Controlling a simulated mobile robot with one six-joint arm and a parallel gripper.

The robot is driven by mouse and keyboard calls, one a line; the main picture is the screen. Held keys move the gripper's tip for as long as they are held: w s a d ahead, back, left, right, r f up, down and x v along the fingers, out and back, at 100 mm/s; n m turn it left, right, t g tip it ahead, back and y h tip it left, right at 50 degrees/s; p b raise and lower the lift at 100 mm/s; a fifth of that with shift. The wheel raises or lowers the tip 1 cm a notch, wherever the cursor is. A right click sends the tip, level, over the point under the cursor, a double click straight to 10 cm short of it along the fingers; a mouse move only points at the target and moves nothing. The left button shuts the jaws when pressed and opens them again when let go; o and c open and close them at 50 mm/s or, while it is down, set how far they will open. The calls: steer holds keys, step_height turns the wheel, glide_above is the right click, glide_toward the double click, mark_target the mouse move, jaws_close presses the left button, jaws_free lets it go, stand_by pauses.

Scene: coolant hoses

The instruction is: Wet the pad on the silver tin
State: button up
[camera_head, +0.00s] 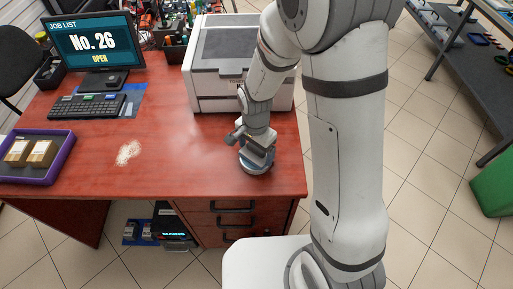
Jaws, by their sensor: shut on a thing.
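The silver tin (257,168) looks like a low, round, grey-blue shape on the right front part of the red desk. My gripper (256,150) points down right above it, shut on a small grey-blue thing that appears to be the pad (257,156). The pad and the tin overlap in this view, and I cannot tell whether they touch. The fingers and the arm hide part of both.
The red desk (190,165) has a pale speckled patch (128,152) at its middle left. A purple tray (64,168) with brown packs lies at the left edge. A printer (215,65), a keyboard (88,106) and a monitor (95,42) stand behind. The front middle is clear.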

steer(key=shift+r+p, duration=2.5)
steer(key=shift+r, duration=1)
steer(key=w+d+f+n, duration=0.2)
steer(key=w+d, duration=0.1)
steer(key=d, duration=0.1)
steer(key=w+d+f+n, duration=0.2)
steer(key=w+d+n, duration=0.1)
steer(key=d, duration=0.1)
steer(key=w+d+f+n, duration=0.2)
steer(key=w+d+n, duration=0.1)
steer(key=d, duration=0.1)
steer(key=shift+f, duration=0.15)
steer(key=shift+w+d+f+n, duration=0.15)
steer(key=shift+w+d+n, duration=0.05)
steer(key=shift+d+n, duration=0.1)
